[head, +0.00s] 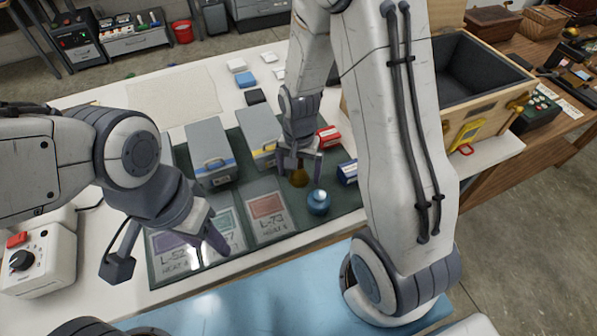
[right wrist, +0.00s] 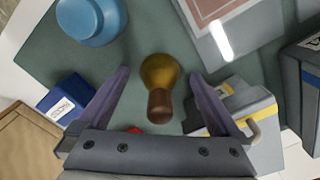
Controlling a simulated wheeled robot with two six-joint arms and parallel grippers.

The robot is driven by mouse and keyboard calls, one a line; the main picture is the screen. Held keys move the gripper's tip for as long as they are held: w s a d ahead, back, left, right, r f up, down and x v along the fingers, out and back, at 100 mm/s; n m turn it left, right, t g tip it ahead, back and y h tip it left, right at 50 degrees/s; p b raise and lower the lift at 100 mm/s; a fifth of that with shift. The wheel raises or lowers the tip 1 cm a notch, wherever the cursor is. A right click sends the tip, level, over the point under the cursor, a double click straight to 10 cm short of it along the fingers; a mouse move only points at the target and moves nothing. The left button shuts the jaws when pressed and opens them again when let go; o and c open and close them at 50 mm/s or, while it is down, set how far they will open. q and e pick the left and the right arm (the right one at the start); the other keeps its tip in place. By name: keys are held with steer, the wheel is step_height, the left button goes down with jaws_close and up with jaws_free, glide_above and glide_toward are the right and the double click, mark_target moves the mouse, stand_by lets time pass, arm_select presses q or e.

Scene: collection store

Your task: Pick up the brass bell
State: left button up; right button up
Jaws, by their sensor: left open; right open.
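The right gripper (right wrist: 160,76) is open, with one finger to each side of the bell in that view. I see no contact; how far the fingertips are above the mat is hard to tell. My left gripper (head: 212,236) is open and empty over the printed cards at the mat's left front.
A blue round pot (head: 318,204) stands close to the bell. A blue box (head: 347,172), a red box (head: 328,137) and grey cases (head: 210,150) with blue and yellow bands are nearby. A large wooden crate (head: 480,85) stands right. A control box (head: 38,262) is at left.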

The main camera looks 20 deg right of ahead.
jaws_close()
steer(key=shift+r, duration=0.15)
